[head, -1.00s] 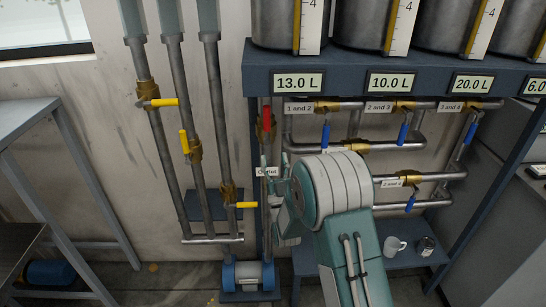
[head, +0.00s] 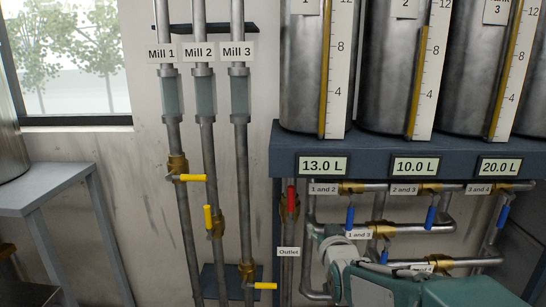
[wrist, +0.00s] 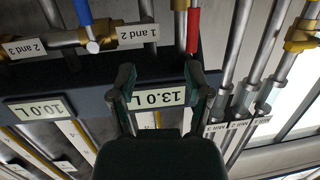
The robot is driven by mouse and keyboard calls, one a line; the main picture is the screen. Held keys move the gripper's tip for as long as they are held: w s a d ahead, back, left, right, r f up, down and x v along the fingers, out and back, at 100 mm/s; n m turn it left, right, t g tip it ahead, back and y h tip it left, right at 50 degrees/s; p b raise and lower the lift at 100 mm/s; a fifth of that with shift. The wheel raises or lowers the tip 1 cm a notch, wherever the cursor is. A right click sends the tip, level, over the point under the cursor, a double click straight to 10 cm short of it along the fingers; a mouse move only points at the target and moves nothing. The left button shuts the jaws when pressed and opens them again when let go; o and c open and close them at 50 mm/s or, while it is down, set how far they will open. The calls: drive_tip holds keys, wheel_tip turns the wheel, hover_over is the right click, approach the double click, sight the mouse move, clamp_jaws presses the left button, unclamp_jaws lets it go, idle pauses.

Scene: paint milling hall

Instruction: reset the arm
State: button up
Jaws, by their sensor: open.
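My arm reaches in from the lower right of the head view, its teal and grey links in front of the lower pipes. My gripper (wrist: 163,88) shows in the wrist view with its two dark fingers apart and nothing between them. Behind the fingers is the 13.0 L display (wrist: 158,97), which looks upside down there; it also shows in the head view (head: 323,166). The red outlet handle (head: 291,197) stands upright along its pipe, and it also shows in the wrist view (wrist: 193,30). My gripper's fingertips are hard to make out in the head view.
Steel tanks (head: 312,70) stand on a dark blue shelf. Below it are pipes with blue handles (head: 350,218) hanging down. On the left, Mill 1 (head: 190,178) and Mill 3 handles (head: 265,286) lie across; Mill 2's (head: 208,217) is upright. A grey table (head: 45,190) stands far left.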

drive_tip(key=s+d+f+g, duration=0.1)
drive_tip(key=s+g, duration=0.2)
drive_tip(key=s, duration=0.6)
drive_tip(key=s+d+f+g, duration=0.1)
drive_tip(key=s+f+g, duration=0.1)
drive_tip(key=s, duration=0.8)
drive_tip(key=s+d+f+g+h, duration=0.1)
drive_tip(key=s+g, duration=0.4)
drive_tip(key=s, duration=0.5)
drive_tip(key=shift+s+d+f+m, duration=0.15)
drive_tip(key=shift+d+f+m, duration=0.2)
drive_tip(key=shift+d+m, duration=0.1)
drive_tip(key=shift+c, duration=0.5)
drive_tip(key=shift+d, duration=0.15)
